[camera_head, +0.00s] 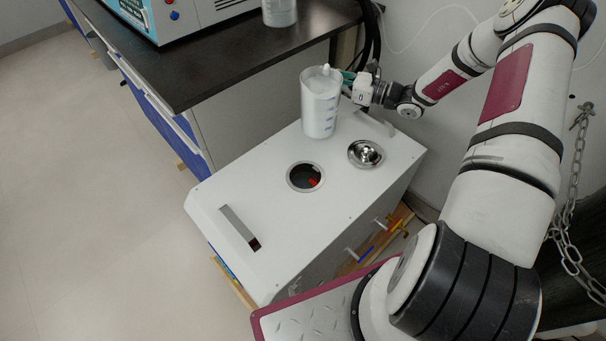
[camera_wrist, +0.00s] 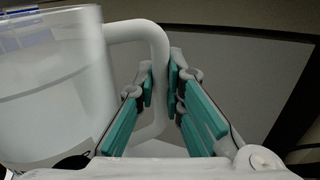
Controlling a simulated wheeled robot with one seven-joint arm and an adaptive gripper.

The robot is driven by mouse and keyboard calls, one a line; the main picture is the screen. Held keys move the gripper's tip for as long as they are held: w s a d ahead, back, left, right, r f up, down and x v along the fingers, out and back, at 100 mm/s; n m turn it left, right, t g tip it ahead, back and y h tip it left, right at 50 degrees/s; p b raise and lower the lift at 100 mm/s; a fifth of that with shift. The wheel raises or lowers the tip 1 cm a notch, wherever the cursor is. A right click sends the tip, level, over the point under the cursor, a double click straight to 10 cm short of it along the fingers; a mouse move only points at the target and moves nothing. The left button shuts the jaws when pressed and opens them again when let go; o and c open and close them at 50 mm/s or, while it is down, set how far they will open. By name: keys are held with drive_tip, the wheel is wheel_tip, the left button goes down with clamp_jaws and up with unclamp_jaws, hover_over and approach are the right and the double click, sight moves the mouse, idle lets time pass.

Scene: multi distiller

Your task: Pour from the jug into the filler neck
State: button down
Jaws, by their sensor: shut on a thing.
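The jug (camera_head: 320,103) is a translucent white measuring jug with blue marks. It is upright above or at the far end of the white machine top; I cannot tell whether it touches it. My gripper (camera_head: 348,86) is shut on the jug's handle from the right. In the wrist view the green finger pads of my gripper (camera_wrist: 162,92) lie on both sides of the handle (camera_wrist: 157,50), with the jug body (camera_wrist: 55,90) at the left. The filler neck (camera_head: 305,177) is a round dark opening with a metal rim in the machine top, with something red inside. It lies nearer than the jug.
A shiny metal bowl-like part or lid (camera_head: 365,153) sits on the white machine (camera_head: 250,190), right of the opening. A dark bench (camera_head: 240,60) stands behind, with a clear container (camera_head: 279,12) and a blue-white device. A chain (camera_head: 572,200) hangs at the right.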

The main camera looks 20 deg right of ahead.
sight(324, 71)
drive_tip(key=shift+r, duration=0.25)
drive_tip(key=shift+s+a+r+n, duration=0.2)
drive_tip(key=shift+r+n, duration=0.3)
drive_tip(key=shift+r, duration=0.2)
drive_tip(key=shift+s+a+r+n, duration=0.1)
drive_tip(key=shift+s+r+n, duration=0.1)
drive_tip(key=shift+r+n, duration=0.4)
drive_tip(key=shift+s+a+r+n, duration=0.25)
drive_tip(key=shift+s+r+n, duration=0.2)
drive_tip(key=shift+n, duration=0.15)
drive_tip(key=shift+s+a+r+n+b, duration=0.2)
drive_tip(key=shift+s+r+n+b, duration=0.1)
drive_tip(key=shift+n, duration=0.3)
drive_tip(key=shift+s+a+r+n+y+b, duration=0.4)
drive_tip(key=shift+s+n+b, duration=0.2)
drive_tip(key=shift+n, duration=0.2)
drive_tip(key=shift+s+a+r+n+y+b, duration=0.35)
drive_tip(key=shift+s+a+n+b, duration=0.15)
drive_tip(key=shift+s+n, duration=0.25)
drive_tip(key=shift+s+a+r+n+b, duration=0.3)
drive_tip(key=shift+n+b, duration=0.2)
drive_tip(key=shift+n, duration=0.1)
drive_tip(key=shift+s+a+r+n+b, duration=0.15)
drive_tip(key=shift+s+n+b, duration=0.15)
drive_tip(key=shift+n+b, duration=0.25)
idle(2.5)
